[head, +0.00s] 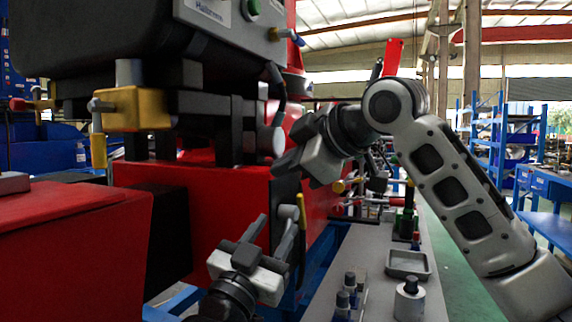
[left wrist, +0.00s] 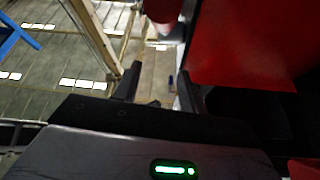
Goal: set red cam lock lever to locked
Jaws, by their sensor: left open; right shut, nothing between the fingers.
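I cannot tell for sure which part is the red cam lock lever. An upright bright red bar (head: 393,57) stands behind my right arm, its lower end hidden. My right gripper (head: 283,163) is shut and empty, higher up in front of the machine.
A red block (head: 75,225) fills the lower left. A yellow clamp (head: 135,108) is on the machine at upper left. A grey bench (head: 380,260) with a tray (head: 407,263) and several knobbed parts runs along the right. Green floor lies beyond it.

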